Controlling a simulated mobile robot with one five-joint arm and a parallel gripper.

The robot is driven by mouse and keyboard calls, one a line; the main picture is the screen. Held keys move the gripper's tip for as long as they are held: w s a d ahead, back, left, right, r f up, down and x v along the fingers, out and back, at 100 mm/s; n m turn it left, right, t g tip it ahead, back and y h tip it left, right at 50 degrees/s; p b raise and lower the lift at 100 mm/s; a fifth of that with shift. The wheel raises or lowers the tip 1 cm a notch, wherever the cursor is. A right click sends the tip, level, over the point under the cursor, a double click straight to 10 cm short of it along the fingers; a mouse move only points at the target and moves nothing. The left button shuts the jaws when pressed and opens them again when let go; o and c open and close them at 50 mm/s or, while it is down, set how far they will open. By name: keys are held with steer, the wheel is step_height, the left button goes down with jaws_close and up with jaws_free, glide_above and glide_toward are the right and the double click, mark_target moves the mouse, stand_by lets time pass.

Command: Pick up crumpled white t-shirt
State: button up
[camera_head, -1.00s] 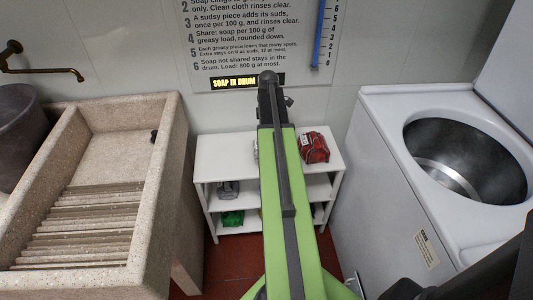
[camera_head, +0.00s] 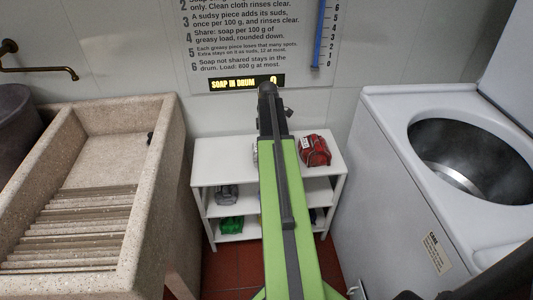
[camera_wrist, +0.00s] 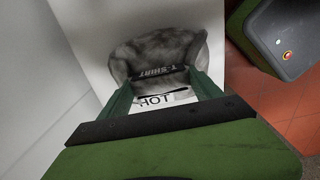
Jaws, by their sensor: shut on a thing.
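A crumpled grey-white bundle with a dark band reading T-SHIRT (camera_wrist: 158,50) sits between the green fingers of my gripper (camera_wrist: 163,82) in the wrist view. My gripper is shut on it. A white label reading HOT shows just below the band. The bundle appears against a white surface, and I cannot tell whether it touches it. In the head view my arm hides most of the bundle and the gripper.
A white shelf (camera_head: 215,149) holds a red bundle (camera_head: 314,150) on top, with grey (camera_head: 226,195) and green (camera_head: 230,223) bundles below. A stone washboard sink (camera_head: 125,235) stands left. A white washer (camera_head: 385,150) with an open drum (camera_head: 470,160) stands right.

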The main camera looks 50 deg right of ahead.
steer(key=c, duration=0.8)
steer(key=shift+r+p, duration=0.55)
steer(key=shift+p, duration=0.05)
step_height(320, 180, up, 4)
steer(key=p, duration=0.4)
steer(key=shift+s+d+r+p, duration=0.6)
steer(key=shift+s+r+p, duration=0.35)
steer(key=shift+s, duration=0.9)
steer(key=shift+s+d+r+p, duration=0.55)
steer(key=shift+s+r+p, duration=0.45)
steer(key=shift+s, duration=0.85)
steer(key=shift+s+d+r+p, duration=0.6)
steer(key=shift+s+r+p, duration=0.35)
steer(key=shift+s, duration=0.9)
